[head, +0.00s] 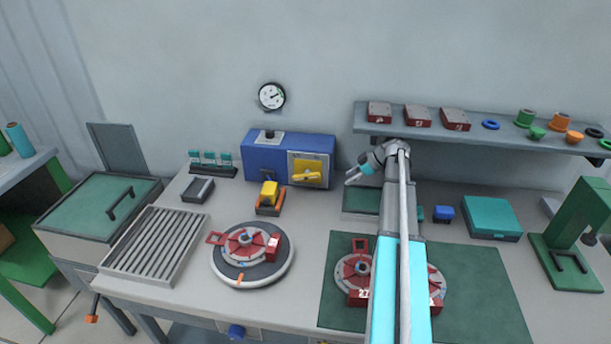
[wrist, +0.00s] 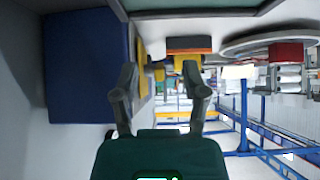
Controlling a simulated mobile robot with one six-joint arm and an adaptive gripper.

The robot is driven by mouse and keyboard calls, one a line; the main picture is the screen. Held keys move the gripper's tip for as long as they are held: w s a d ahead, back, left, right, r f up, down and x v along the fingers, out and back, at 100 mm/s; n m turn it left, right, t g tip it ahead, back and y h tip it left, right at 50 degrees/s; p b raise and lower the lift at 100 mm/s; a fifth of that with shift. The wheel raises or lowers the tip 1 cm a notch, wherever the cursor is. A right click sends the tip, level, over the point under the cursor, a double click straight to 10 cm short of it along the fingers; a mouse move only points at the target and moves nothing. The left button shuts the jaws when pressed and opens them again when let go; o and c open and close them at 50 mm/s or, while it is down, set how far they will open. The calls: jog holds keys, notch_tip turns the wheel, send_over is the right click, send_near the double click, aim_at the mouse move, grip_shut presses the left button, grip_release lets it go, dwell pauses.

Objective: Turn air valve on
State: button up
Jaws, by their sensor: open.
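A blue box (head: 265,160) stands at the back of the table against the wall. Its front carries a pale panel with a yellow handle (head: 307,176), which looks close to horizontal, slightly tilted. My gripper (head: 352,178) is open and empty to the right of the handle, apart from it and pointing left. In the wrist view, the blue box (wrist: 85,65) fills the left side. The yellow handle (wrist: 143,72) shows beyond the fingers of my gripper (wrist: 161,80), close to the left finger, which partly covers it.
A round gauge (head: 271,96) hangs above the box. A yellow-and-orange item (head: 269,198) stands in front of it. A turntable with a red fixture (head: 252,254) sits nearer the front. A shelf (head: 385,130) with red blocks runs above my gripper. A teal case (head: 491,216) lies to the right.

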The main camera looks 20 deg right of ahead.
aim_at(315, 173)
jog(key=shift+w+d, duration=0.15)
jog(key=shift+w, duration=0.1)
jog(key=shift+w+a, duration=0.15)
jog(key=shift+a, duration=0.05)
jog(key=w+a, duration=0.2)
jog(key=a, duration=0.1)
jog(key=w+a, duration=0.2)
jog(key=a, duration=0.1)
jog(key=w+a+f+b, duration=0.1)
jog(key=w+a, duration=0.2)
jog(key=a, duration=0.1)
jog(key=shift+a, duration=0.1)
jog(key=shift+b+x, duration=0.6)
jog(key=shift+x, duration=0.3)
grip_shut()
